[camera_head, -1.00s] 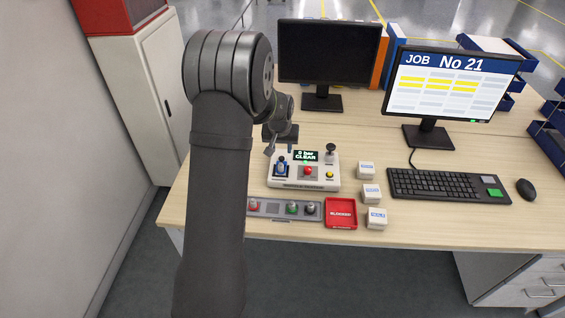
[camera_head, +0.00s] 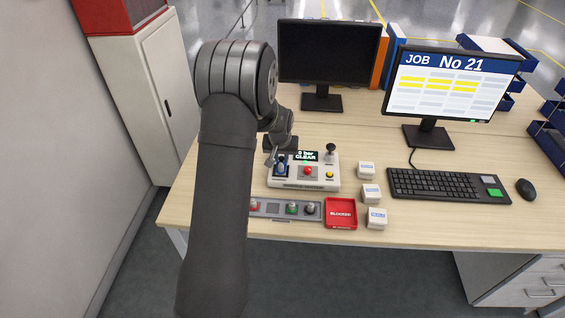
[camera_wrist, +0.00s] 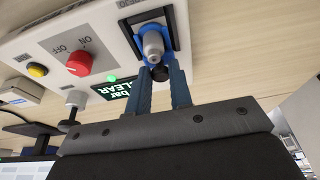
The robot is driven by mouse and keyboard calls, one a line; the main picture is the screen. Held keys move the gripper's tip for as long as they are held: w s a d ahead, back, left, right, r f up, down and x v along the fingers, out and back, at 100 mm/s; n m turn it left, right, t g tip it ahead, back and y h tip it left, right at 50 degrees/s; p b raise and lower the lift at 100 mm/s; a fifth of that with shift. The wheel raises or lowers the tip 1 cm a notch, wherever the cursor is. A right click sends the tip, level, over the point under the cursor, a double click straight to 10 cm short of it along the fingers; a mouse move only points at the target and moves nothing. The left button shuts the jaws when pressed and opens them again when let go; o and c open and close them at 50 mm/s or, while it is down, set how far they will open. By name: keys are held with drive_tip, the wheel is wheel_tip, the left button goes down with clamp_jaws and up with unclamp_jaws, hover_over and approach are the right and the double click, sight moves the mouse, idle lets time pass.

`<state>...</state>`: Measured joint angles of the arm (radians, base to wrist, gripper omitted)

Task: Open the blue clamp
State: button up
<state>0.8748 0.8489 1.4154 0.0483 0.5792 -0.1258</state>
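The blue clamp (camera_wrist: 150,36) sits in a black frame at one end of the white control box (camera_head: 310,184). It has a blue body around a grey cylinder and a black knob (camera_wrist: 159,73) on the side facing my gripper. In the head view the clamp (camera_head: 282,168) is at the box's left end. My gripper (camera_wrist: 161,74) has its two blue fingers apart, with the black knob between or just beside their tips. I cannot tell whether they touch it. In the head view my gripper (camera_head: 271,158) is mostly hidden by my arm.
The box has a red ON/OFF knob (camera_wrist: 80,62), a yellow button (camera_wrist: 37,70), a display (camera_head: 307,155) reading "0 bar CLEAR" and a black-topped lever (camera_head: 330,150). A grey strip (camera_head: 270,208) and red tray (camera_head: 341,213) lie in front. Small white boxes (camera_head: 371,193) stand right.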

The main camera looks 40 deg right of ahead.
sight(282, 157)
idle(0.4)
drive_tip(key=shift+w+d, duration=1.2)
drive_tip(key=shift+w, duration=0.05)
drive_tip(key=o, duration=0.7)
drive_tip(key=shift+s+r, duration=0.1)
drive_tip(key=shift+r, duration=0.05)
drive_tip(key=shift+v, duration=3.55)
